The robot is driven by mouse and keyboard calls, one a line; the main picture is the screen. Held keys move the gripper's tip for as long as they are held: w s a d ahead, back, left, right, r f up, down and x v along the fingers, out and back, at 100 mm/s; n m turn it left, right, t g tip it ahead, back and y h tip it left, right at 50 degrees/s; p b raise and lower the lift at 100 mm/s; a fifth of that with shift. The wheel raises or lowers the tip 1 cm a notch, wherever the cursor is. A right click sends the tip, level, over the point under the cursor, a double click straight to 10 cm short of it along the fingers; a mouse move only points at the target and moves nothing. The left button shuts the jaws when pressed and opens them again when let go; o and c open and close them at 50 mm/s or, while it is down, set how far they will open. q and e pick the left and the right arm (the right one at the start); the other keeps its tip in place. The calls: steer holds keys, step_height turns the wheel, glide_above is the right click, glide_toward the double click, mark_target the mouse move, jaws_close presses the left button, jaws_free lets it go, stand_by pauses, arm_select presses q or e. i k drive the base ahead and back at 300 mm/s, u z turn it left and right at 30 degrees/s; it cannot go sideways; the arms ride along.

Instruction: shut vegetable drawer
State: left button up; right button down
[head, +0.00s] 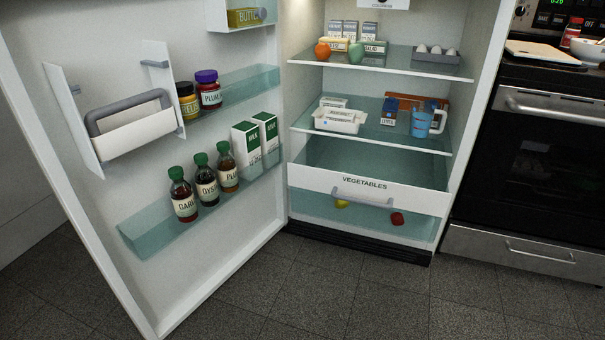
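The vegetable drawer (312,179) is at the bottom of the open fridge. Its white front band reads "VEGETABLES" and carries a grey handle (362,199). The part below the band is see-through, and a yellow item (342,204) and a red item (397,218) show through it. The teal inside shows above the band, below the lower shelf. How far the drawer stands out is hard to tell from this view. Neither of my grippers is in view, and nothing touches the handle.
The fridge door (150,200) stands wide open at left, with bottles, cartons and jars on its racks. Shelves (440,147) above the drawer hold food boxes and a blue cup (422,123). The stove (530,160) stands at right. The floor (370,290) in front is clear.

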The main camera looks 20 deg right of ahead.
mark_target(374, 193)
steer(key=z, duration=0.05)
steer(key=i, duration=1.2)
steer(key=z, duration=0.65)
